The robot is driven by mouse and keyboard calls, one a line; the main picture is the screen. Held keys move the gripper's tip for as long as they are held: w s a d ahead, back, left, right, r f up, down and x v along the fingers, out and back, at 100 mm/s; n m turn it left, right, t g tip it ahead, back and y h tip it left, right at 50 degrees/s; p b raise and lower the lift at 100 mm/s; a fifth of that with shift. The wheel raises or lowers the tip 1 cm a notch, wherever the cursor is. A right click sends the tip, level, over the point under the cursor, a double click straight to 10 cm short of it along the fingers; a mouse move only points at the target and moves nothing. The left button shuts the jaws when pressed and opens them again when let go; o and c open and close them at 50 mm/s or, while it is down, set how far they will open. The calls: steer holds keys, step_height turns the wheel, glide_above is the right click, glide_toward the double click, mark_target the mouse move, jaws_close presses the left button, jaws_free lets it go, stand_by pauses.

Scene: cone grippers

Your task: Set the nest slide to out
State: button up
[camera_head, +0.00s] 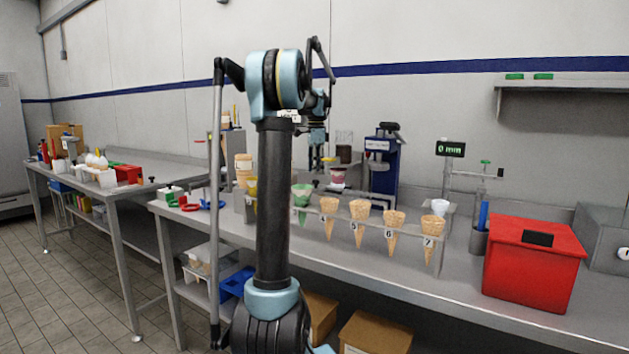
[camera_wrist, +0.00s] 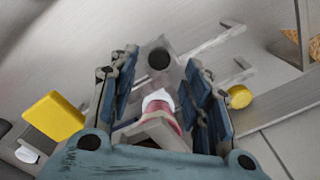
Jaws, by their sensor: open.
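My gripper (camera_wrist: 152,88) is open; its two blue-padded fingers stand apart in the wrist view. Between and below them is a pink-and-white cup (camera_wrist: 160,104) by a light grey metal piece. A flat grey plate with a dark round hole (camera_wrist: 158,58) lies beyond the fingertips. A yellow block (camera_wrist: 54,116) is left of the fingers and a round yellow knob (camera_wrist: 239,97) is right. I cannot tell which part is the nest slide. In the head view the cup (camera_head: 338,177) stands at the back of the bench, below and right of my gripper, which is partly hidden by my arm.
A front rack on the bench (camera_head: 400,280) holds several numbered cones (camera_head: 394,230). A blue machine (camera_head: 382,160) stands right of the cup. A red box (camera_head: 533,262) is at the right, near a display (camera_head: 450,148). Another bench (camera_head: 110,195) stands at the left.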

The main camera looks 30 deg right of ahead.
steer(key=shift+f, duration=2.2)
jaws_close()
